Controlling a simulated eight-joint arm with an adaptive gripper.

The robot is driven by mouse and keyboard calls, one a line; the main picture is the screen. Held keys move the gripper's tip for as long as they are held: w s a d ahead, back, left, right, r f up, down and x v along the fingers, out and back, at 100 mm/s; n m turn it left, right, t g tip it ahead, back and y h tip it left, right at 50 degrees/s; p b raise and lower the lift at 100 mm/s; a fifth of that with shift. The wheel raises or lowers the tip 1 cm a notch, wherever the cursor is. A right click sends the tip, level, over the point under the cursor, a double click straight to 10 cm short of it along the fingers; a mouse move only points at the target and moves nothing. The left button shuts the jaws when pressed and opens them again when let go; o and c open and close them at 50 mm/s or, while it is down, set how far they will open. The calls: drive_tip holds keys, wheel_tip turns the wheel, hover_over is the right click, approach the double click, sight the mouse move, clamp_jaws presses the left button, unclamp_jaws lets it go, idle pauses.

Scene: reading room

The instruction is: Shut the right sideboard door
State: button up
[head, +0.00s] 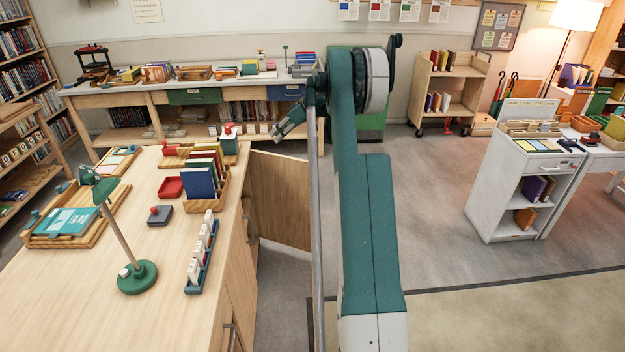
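The wooden sideboard (140,313) fills the lower left of the head view. Its right door (282,198), at the far end of the front, stands wide open and sticks out to the right over the floor. My arm hides the door's outer edge. A nearer front panel with a metal handle (233,334) looks flush with the front. My gripper (276,132) appears in the picture above the open door, near the far end of the sideboard, pointing down and left. It looks apart from the door. Its fingers are too small to tell whether they are open.
On the sideboard top stand a green lamp (137,277), a wooden book tray (222,192), a green rack of white pieces (193,270) and a red tray (171,187). A long workbench (130,93) stands behind. Open floor (430,220) lies to the right, before a white cabinet (490,205).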

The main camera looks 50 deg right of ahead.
drive_tip(key=t, duration=0.1)
hover_over(312, 177)
drive_tip(key=w+a, duration=0.1)
drive_tip(key=w, duration=0.5)
wheel_tip(312, 177, down, 9)
drive_tip(key=shift+s+a+f, duration=0.1)
drive_tip(key=shift+s+a, duration=0.05)
drive_tip(key=s+d+f+n+t, duration=0.1)
drive_tip(key=s+d+f, duration=0.4)
drive_tip(key=d+f, duration=0.45)
drive_tip(key=s+f+n+t+y+b, duration=0.1)
drive_tip(key=s+f+n+y+b, duration=0.1)
drive_tip(key=f, duration=0.8)
drive_tip(key=shift+s+n+y, duration=0.4)
drive_tip(key=shift+s+y, duration=0.2)
drive_tip(key=shift+s, duration=0.15)
drive_tip(key=shift+w+a, duration=0.1)
drive_tip(key=shift+b+x, duration=1)
drive_tip(key=shift+x, duration=2.8)
clamp_jaws()
